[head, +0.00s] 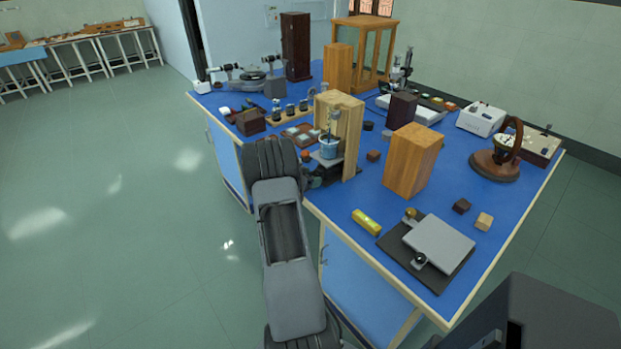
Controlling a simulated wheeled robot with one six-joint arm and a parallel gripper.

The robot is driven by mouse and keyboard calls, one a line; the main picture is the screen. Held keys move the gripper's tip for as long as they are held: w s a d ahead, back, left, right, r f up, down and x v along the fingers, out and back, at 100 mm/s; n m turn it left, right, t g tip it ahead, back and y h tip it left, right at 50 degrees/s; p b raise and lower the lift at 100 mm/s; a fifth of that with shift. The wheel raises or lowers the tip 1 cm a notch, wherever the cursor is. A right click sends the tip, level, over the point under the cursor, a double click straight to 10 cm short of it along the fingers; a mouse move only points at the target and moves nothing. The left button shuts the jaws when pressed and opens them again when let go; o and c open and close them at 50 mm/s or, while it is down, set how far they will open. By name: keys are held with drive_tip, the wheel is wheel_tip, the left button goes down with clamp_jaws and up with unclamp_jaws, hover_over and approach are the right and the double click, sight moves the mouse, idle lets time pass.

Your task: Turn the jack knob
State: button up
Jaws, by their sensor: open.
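A low jack-like stand with a light grey top plate (440,243) and a dark base sits at the table's front right corner. A round black knob (420,259) is at its near side, and a small brass-coloured knob (410,213) is at its far left corner. A second small grey platform (327,158), carrying a blue beaker (328,145), stands against a wooden frame; any knob on it is hidden. My gripper (320,179) is a dark shape close to this platform's base, partly hidden behind my arm. It is open; its fingertips and any contact are unclear.
A yellow level (366,222) lies left of the front stand. A tall wooden block (412,160) stands behind it. Small dark (461,206) and light (484,221) cubes lie near the right edge. Blue tabletop is clear between the wooden frame and the level.

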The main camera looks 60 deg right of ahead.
drive_tip(key=shift+d+f, duration=0.1)
drive_tip(key=shift+d, duration=0.05)
drive_tip(key=shift+c, duration=0.4)
drive_tip(key=c, duration=0.8)
drive_tip(key=shift+s+f+m+t+b, duration=0.1)
drive_tip(key=shift+f+m+t+b, duration=0.1)
drive_tip(key=shift+m+t+b, duration=0.65)
drive_tip(key=shift+c, duration=0.2)
drive_tip(key=shift+r+m+h+b, duration=0.2)
drive_tip(key=shift+m+h+b, duration=0.1)
drive_tip(key=shift+b, duration=0.25)
drive_tip(key=o, duration=0.9)
